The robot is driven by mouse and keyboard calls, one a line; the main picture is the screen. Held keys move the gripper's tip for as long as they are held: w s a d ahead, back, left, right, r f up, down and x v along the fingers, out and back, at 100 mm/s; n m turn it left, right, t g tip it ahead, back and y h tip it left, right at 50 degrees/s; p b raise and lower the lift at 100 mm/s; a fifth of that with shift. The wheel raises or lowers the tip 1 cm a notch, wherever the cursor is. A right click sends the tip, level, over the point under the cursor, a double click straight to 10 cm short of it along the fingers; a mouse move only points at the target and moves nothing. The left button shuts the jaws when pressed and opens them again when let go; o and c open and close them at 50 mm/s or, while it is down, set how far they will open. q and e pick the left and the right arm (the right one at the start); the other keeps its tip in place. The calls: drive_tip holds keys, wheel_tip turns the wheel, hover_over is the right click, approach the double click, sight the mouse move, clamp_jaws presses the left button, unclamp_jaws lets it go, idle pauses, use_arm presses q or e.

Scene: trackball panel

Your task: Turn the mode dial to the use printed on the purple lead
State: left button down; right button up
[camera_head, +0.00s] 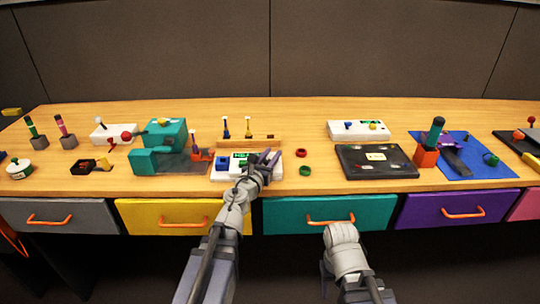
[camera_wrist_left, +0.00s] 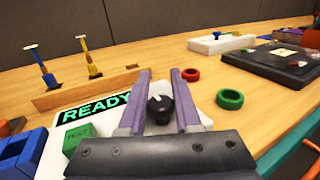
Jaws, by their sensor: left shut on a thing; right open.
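A white panel (camera_head: 225,171) lies at the front middle of the bench; its green screen reads READY in the left wrist view (camera_wrist_left: 97,106). The black mode dial (camera_wrist_left: 160,108) stands at the panel's right part, with a pale pointer mark on top. My left gripper (camera_head: 272,156) has its purple fingers around the dial, one on each side, and is shut on it; the fingers also show in the left wrist view (camera_wrist_left: 160,85). A blue lead (camera_wrist_left: 43,66) and a yellow lead (camera_wrist_left: 89,58) stand in a wooden rack. I cannot make out a purple lead or its print. My right gripper is not visible.
A green TEST block (camera_wrist_left: 84,137) and a blue block (camera_wrist_left: 22,155) sit left of the dial. A red ring (camera_head: 303,153) and a green ring (camera_head: 305,170) lie to the right. A black box (camera_head: 377,170) stands further right. Teal equipment (camera_head: 152,160) stands left.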

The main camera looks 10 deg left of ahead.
use_arm(q)
drive_tip(key=shift+h, duration=0.3)
drive_tip(key=c, duration=0.6)
unclamp_jaws()
